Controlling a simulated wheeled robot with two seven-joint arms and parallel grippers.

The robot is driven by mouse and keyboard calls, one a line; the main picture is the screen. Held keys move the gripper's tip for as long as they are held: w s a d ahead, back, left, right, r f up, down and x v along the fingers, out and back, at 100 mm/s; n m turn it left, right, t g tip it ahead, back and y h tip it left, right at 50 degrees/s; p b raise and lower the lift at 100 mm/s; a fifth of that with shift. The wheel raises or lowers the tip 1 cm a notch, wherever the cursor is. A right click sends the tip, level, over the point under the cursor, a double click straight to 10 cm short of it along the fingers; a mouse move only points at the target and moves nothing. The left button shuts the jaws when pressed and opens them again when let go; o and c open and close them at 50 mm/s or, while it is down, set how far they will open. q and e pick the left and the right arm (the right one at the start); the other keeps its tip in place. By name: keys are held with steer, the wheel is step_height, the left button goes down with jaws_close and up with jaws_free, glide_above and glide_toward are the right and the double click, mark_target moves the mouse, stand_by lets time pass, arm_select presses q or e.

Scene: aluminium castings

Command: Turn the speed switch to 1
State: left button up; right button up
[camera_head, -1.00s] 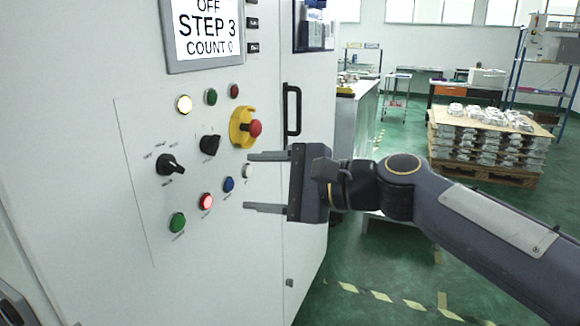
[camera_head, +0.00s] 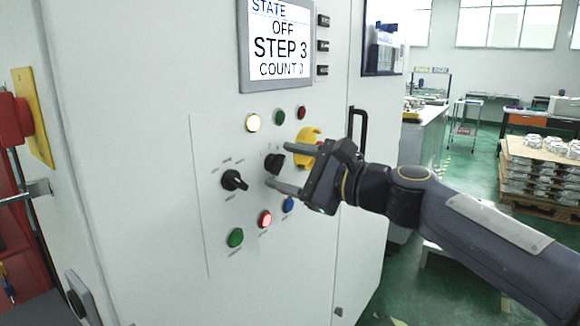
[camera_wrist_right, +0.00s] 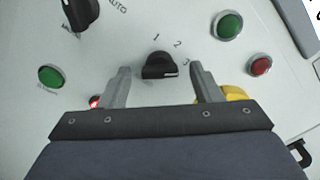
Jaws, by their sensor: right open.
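The speed switch (camera_head: 274,163) is a black knob on the white cabinet panel, partly covered by my right gripper in the head view. In the right wrist view the knob (camera_wrist_right: 158,66) has the marks 1, 2 and 3 around it. Its pale line is at the knob's right edge, on the side of the 3. My right gripper (camera_head: 279,166) is open, with one finger above and one below the switch in the head view. In the wrist view its fingers (camera_wrist_right: 159,72) stand either side of the knob with gaps; contact is not seen. My left gripper is out of view.
A second black selector (camera_head: 234,180) is left of the switch. Green (camera_head: 235,238), red (camera_head: 264,219) and blue (camera_head: 288,204) buttons lie below. A yellow-backed emergency stop (camera_head: 308,138) is close behind the gripper. The display (camera_head: 280,45) reads OFF, STEP 3, COUNT 0.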

steer(key=c, duration=1)
steer(key=shift+f+n+b, duration=0.1)
steer(key=shift+n+b, duration=4.8)
steer(key=shift+n, duration=4)
